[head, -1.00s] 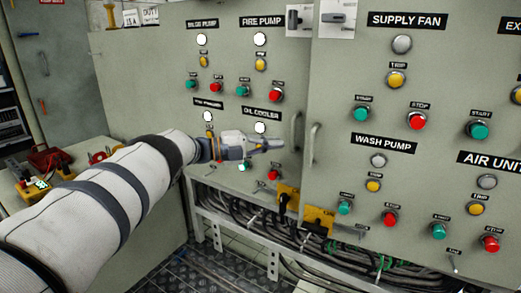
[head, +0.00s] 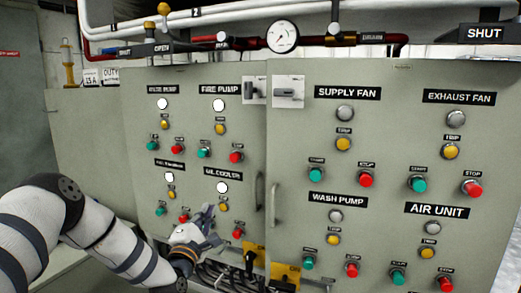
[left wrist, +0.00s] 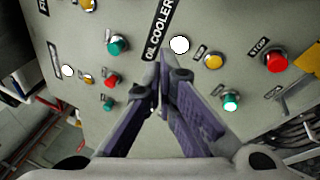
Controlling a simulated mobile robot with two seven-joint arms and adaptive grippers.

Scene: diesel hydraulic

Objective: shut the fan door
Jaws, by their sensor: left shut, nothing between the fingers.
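The fan door (head: 390,120) is the grey right-hand panel marked SUPPLY FAN and EXHAUST FAN in the head view. Its handle (head: 273,205) is by its left edge, beside the handle (head: 259,190) of the left-hand pump door (head: 140,120). I cannot tell how far the fan door stands open. My left gripper (head: 211,214) is shut and empty in front of the lower pump door, left of both handles. In the left wrist view its fingers (left wrist: 163,62) meet near the OIL COOLER label; contact with the panel is unclear. My right gripper is out of view.
Buttons and lamps stick out of both doors. Yellow switch plates (head: 284,276) and black cables (head: 220,274) are below the pump door. Pipes and a round gauge (head: 282,36) run above the cabinets.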

